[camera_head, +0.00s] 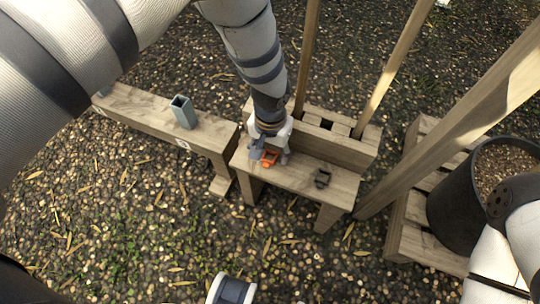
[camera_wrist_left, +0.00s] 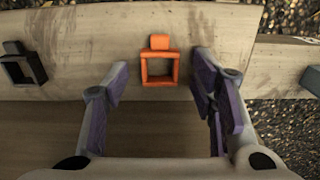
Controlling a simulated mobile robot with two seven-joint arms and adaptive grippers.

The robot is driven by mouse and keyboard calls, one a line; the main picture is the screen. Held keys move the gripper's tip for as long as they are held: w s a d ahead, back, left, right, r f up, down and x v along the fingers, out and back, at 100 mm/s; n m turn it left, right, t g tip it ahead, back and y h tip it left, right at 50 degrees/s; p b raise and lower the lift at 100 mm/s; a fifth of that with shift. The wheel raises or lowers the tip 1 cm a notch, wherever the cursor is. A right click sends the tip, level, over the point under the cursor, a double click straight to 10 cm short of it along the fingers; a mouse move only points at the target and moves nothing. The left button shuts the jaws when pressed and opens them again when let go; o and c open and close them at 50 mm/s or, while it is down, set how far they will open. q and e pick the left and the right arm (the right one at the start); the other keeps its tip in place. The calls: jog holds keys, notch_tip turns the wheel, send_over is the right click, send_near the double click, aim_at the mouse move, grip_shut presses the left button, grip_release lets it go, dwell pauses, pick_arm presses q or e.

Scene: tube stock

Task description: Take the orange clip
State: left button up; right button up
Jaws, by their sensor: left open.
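The orange clip (camera_wrist_left: 160,68) lies on the wooden bench top, seen from above in the left wrist view as a square ring with a small tab. In the head view the orange clip (camera_head: 269,158) shows partly beneath my left gripper (camera_head: 270,155). In the left wrist view my left gripper (camera_wrist_left: 165,95) is open, with one finger on each side of the clip and a gap on both sides. Whether the fingertips are at the clip's height is hard to tell. My right gripper is not clearly seen.
A black clip (camera_head: 322,178) sits on the same bench (camera_head: 300,182), to the right. Wooden posts (camera_head: 392,65) rise behind it. A grey-blue square tube (camera_head: 183,111) stands on a beam at left. A black pot (camera_head: 470,190) stands on a slatted wooden stand (camera_head: 425,240) at right.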

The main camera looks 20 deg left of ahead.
pick_arm(q)
jog(key=shift+r, duration=0.1)
jog(key=c, duration=0.8)
